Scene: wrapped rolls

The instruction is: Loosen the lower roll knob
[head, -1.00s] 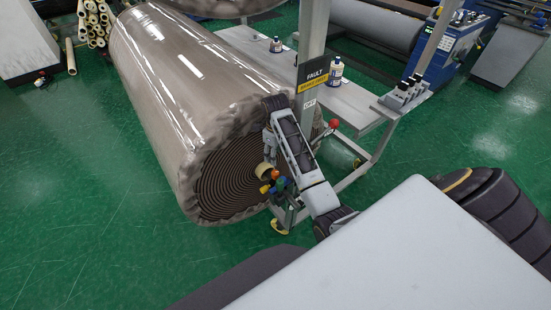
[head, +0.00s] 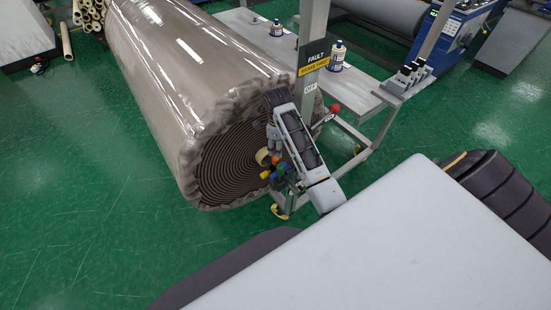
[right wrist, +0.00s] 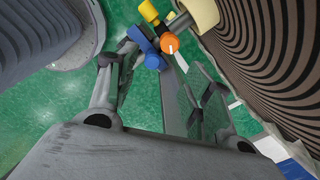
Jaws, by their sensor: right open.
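A large wrapped roll (head: 200,75) lies with its spiral end (head: 225,165) facing me; this striped end fills the right of the right wrist view (right wrist: 275,70). A cluster of coloured knobs sits by its cream core (head: 262,156). In the right wrist view I see an orange knob (right wrist: 169,43), a yellow one (right wrist: 148,10) and blue parts (right wrist: 138,35). Which is the lower roll knob I cannot tell. My right gripper (right wrist: 157,72) is open, with the orange knob and a blue part just beyond its fingertips; nothing is held. My left gripper is not in view.
A grey post with a FAULT sign (head: 314,55) and a red-knobbed lever (head: 334,108) stand close to my right arm. A metal bench (head: 355,90) with bottles is behind. Green floor (head: 90,200) is open at left.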

